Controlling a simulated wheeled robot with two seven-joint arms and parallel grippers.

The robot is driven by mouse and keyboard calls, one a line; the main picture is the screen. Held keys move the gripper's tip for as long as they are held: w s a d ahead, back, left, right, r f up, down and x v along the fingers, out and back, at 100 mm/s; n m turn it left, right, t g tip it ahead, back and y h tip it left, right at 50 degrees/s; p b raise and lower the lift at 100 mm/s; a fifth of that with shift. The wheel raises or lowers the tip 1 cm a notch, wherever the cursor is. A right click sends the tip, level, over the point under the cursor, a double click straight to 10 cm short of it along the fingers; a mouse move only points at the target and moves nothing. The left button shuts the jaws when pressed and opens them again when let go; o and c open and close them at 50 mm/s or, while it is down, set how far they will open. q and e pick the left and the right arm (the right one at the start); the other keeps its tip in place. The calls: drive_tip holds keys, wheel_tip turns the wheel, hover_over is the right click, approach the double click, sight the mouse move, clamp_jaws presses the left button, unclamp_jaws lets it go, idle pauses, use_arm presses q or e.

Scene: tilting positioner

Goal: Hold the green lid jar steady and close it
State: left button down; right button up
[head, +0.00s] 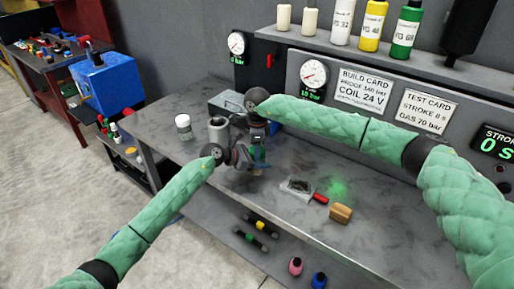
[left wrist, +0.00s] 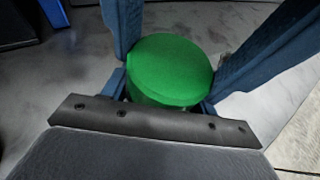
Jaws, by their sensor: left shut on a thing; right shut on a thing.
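The green lid (left wrist: 172,68) shows from above in the left wrist view, a round cap with blue finger parts close on both sides. The jar body below it is mostly hidden. My left gripper (head: 250,163) is shut on the jar over the bench. My right gripper (head: 258,140) reaches down from above at the same spot and is shut. Large blue fingers at the lid's sides in the left wrist view appear to be its fingers on the lid. In the head view the grippers hide the jar, and I cannot tell how tightly the lid sits.
On the bench (head: 215,178), a white-capped jar (head: 183,128) and a grey cylinder (head: 218,130) stand left of the grippers. A small tray (head: 297,189), a red item (head: 320,198) and a tan block (head: 341,213) lie to the right. A gauge panel and a bottle shelf (head: 375,55) stand behind.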

drive_tip(key=o, duration=1.1)
drive_tip(key=shift+c, duration=0.2)
drive_tip(key=shift+r, duration=2.3)
drive_tip(key=shift+r, duration=0.1)
drive_tip(key=shift+c, duration=0.2)
drive_tip(key=shift+r+n, duration=0.7)
drive_tip(key=shift+r, duration=0.95)
drive_tip(key=shift+f, duration=0.15)
